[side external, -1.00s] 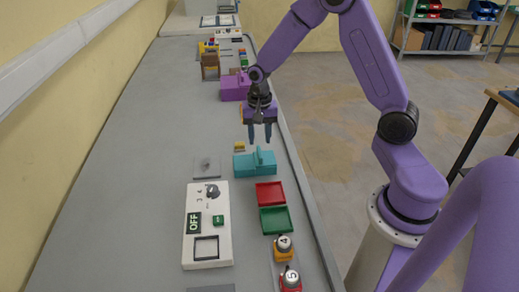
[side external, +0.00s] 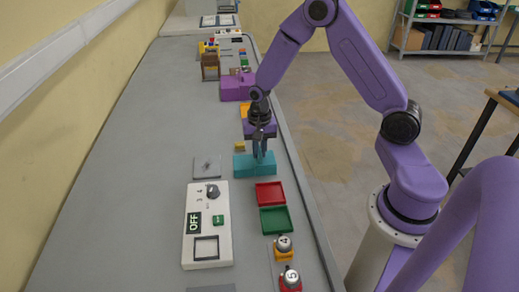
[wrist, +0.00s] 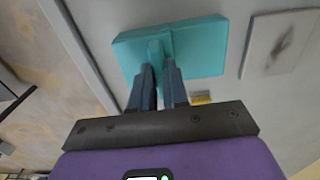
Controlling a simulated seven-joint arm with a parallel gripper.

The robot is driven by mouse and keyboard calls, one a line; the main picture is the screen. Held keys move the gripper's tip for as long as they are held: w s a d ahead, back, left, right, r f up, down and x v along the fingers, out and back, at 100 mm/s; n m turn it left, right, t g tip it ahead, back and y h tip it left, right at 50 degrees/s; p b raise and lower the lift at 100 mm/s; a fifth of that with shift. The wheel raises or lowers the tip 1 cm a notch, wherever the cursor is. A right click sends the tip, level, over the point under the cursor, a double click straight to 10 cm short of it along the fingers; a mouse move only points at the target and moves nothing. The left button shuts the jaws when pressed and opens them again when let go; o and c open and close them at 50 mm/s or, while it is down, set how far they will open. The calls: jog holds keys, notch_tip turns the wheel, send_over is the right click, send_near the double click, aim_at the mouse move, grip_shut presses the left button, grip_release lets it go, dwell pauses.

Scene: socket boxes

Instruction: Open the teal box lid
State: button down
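The teal box (side external: 243,168) stands on the bench, its lid flat and closed, with a raised teal handle on top. In the wrist view the teal box (wrist: 205,48) fills the upper middle, and the lid handle (wrist: 154,48) shows between the fingertips. My gripper (side external: 260,155) points down over the box. Its two dark blue fingers (wrist: 159,68) are close together, one on each side of the handle, and look shut on it. The fingertips hide part of the handle.
Red (side external: 270,193) and green (side external: 274,220) trays lie in front of the box. A white panel (side external: 207,245) with a knob stands at front left, a grey plate (side external: 207,167) left of the box, and a purple box (side external: 236,88) behind. The bench's left side is clear.

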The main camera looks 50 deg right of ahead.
jog(key=shift+w+a, duration=2.35)
jog(key=shift+w, duration=0.1)
jog(key=c, duration=1.1)
grip_release()
notch_tip(320, 180, up, 18)
jog(key=shift+f, duration=0.25)
jog(key=shift+s, duration=0.1)
